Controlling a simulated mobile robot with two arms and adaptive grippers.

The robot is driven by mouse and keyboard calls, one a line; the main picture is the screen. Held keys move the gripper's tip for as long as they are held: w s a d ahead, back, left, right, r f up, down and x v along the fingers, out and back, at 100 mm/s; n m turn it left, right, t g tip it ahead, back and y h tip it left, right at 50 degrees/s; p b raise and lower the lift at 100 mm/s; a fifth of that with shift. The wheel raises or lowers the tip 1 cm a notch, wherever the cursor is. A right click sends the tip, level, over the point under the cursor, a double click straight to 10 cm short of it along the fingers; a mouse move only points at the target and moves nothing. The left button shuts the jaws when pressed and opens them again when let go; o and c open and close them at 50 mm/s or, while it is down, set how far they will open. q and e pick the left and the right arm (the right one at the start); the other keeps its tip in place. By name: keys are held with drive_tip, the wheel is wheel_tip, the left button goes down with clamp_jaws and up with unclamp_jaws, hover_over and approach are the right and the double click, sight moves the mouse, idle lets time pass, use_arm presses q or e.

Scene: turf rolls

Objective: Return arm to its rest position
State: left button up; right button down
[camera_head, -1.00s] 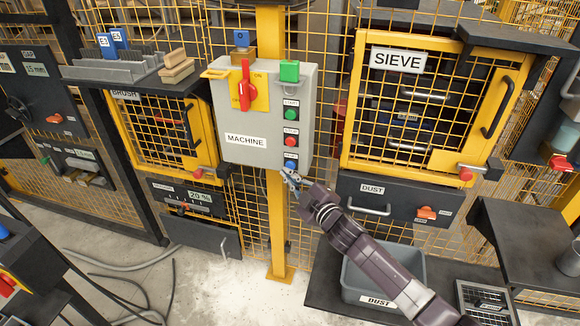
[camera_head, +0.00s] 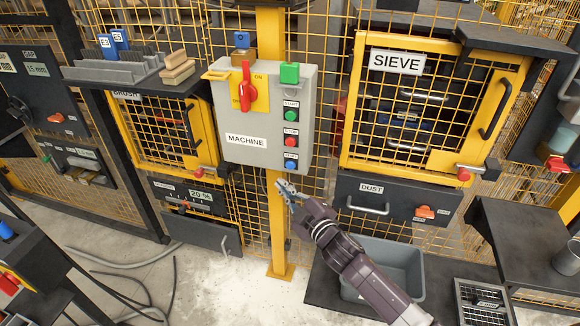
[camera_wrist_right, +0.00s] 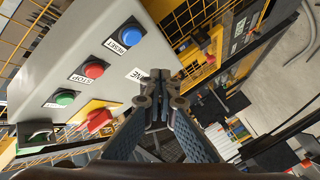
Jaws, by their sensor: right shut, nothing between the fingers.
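My right gripper (camera_head: 285,186) is shut and empty, in front of the yellow post just below the grey machine control box (camera_head: 265,115). The box carries a red switch handle (camera_head: 246,84) on a yellow plate, a green button (camera_head: 291,115), a red button (camera_head: 291,142) and a blue button (camera_head: 291,164). In the right wrist view the shut fingers (camera_wrist_right: 157,100) stand apart from the blue RESET button (camera_wrist_right: 131,36). The red STOP button (camera_wrist_right: 93,70) also shows there. My left gripper is not in view.
The sieve cage (camera_head: 430,110) and dust drawer (camera_head: 395,199) are to the right of the post. A grey bin (camera_head: 416,270) stands low beneath my right arm. The brush cage (camera_head: 165,135) is on the left. The floor (camera_head: 215,285) left of the post has cables farther left.

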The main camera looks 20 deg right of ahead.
idle(0.3)
drive_tip(key=s+d+f+m+g+h, duration=0.15)
drive_tip(key=s+f, duration=0.45)
drive_tip(key=f, duration=0.6)
drive_tip(key=s+d+f+m+g+h, duration=0.1)
drive_tip(key=s+d+f+m+g, duration=0.15)
drive_tip(key=s+f, duration=0.65)
drive_tip(key=s+d+f+m+g+h, duration=0.1)
drive_tip(key=s+f+g, duration=0.2)
drive_tip(key=f, duration=1.1)
drive_tip(key=s+f+m+g, duration=0.1)
drive_tip(key=s+f+g, duration=0.2)
drive_tip(key=s, duration=1)
drive_tip(key=s+f+m+g, duration=0.2)
drive_tip(key=s+f+g, duration=0.1)
drive_tip(key=s+f, duration=0.7)
drive_tip(key=s+f+m+g, duration=0.1)
drive_tip(key=s+f, duration=0.6)
drive_tip(key=s, duration=1)
drive_tip(key=shift+a+m+g, duration=0.4)
drive_tip(key=shift+a+g, duration=0.05)
drive_tip(key=shift+g, duration=0.45)
drive_tip(key=shift+d, duration=0.1)
